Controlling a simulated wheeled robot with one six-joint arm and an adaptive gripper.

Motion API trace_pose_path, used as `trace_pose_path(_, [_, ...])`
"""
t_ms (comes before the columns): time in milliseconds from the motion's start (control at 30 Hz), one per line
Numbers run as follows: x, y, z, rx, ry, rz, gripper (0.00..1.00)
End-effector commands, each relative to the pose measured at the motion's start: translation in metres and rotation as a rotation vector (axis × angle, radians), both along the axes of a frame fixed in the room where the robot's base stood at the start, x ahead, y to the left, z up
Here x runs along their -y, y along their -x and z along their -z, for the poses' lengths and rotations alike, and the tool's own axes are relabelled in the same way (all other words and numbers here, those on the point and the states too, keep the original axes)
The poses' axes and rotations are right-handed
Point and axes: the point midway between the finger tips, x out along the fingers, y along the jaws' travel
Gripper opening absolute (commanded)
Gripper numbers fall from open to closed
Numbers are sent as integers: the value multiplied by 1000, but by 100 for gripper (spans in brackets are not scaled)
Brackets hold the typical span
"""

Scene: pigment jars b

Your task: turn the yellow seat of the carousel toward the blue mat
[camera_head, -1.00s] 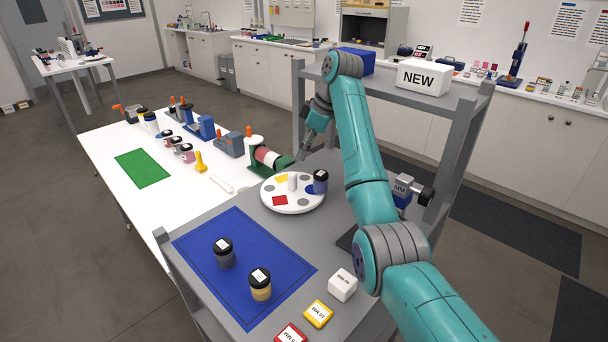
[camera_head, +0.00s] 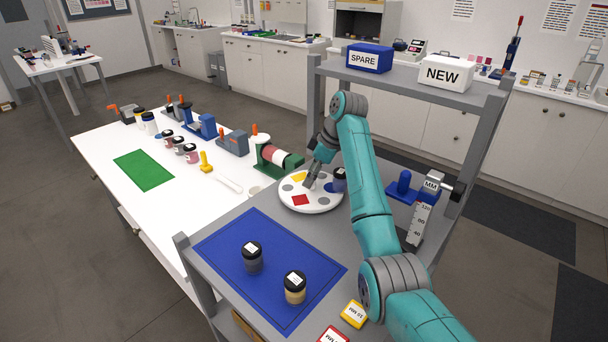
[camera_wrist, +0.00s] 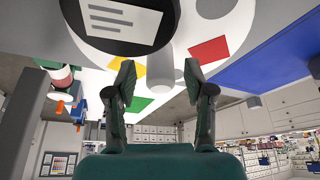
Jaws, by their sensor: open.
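The white carousel (camera_head: 322,207) stands on the grey bench behind the blue mat (camera_head: 225,243). Its yellow seat (camera_head: 298,177) is at the back left, away from the mat, and its red seat (camera_head: 301,200) is at the front left. A dark jar with a black lid (camera_head: 339,179) stands at its right, by a blue seat. My gripper (camera_head: 311,183) is open, low over the carousel's middle. In the wrist view, a white post (camera_wrist: 161,74) shows between my open fingers with gaps on both sides; contact cannot be told. The yellow seat (camera_wrist: 139,80) is partly hidden there.
Two black-lidded jars (camera_head: 253,257) (camera_head: 295,287) stand on the mat. A green and red roller device (camera_head: 275,158) is close behind the carousel. A blue stand with a scale (camera_head: 419,219) and shelf posts are right of my arm. The mat's left part is clear.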

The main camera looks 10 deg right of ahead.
Motion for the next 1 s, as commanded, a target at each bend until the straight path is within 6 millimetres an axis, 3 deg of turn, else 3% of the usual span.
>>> trace_pose_path(267, [1,0,1,0,0,0,53])
trace_pose_path(500, [0,0,1,0,0,0,0])
trace_pose_path(800, [2,-1,1,0,0,-1,0])
trace_pose_path(1000, [13,-11,0,-1,-1,-10,0])
